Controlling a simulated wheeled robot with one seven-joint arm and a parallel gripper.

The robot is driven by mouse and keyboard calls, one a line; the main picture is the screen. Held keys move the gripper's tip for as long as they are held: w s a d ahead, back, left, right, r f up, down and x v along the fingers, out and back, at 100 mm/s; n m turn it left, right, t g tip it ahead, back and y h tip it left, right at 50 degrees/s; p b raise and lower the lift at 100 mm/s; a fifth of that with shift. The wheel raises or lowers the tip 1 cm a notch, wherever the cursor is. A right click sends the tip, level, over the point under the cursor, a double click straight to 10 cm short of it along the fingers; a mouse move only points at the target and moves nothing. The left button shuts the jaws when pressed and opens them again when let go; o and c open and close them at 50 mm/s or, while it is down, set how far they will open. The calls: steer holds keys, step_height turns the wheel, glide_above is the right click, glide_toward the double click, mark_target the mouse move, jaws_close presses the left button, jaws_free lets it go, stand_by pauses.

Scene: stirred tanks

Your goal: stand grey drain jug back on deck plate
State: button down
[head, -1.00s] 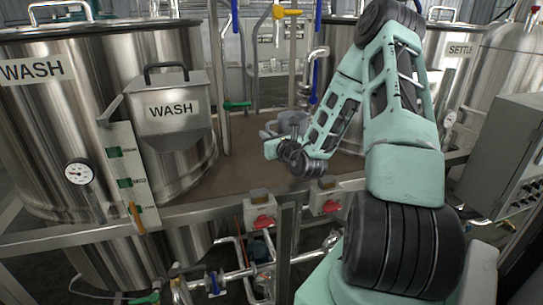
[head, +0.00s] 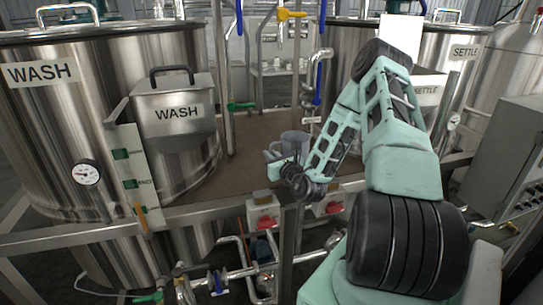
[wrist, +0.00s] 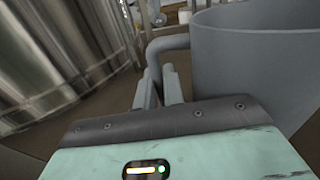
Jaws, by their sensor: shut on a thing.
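The grey drain jug (head: 295,142) is at the end of my arm, above or on the brown deck plate (head: 248,160) between the tanks; I cannot tell whether its base touches. In the wrist view the jug (wrist: 255,60) fills the right side and looks close to upright. Its handle (wrist: 168,44) runs left from the body. My gripper (wrist: 160,85) is shut on this handle. In the head view my gripper (head: 276,157) is small and partly hidden by my wrist. The jug's base is hidden.
The WASH tank (head: 60,120) and its WASH hopper (head: 175,110) stand left of the deck plate. A SETTLE tank (head: 455,70) stands at right. Pipes with a green valve handle (head: 240,106) rise behind. Red-fronted boxes (head: 263,212) line the front rail.

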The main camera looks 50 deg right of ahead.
steer(key=c, duration=1.5)
jaws_free()
steer(key=shift+f, duration=0.1)
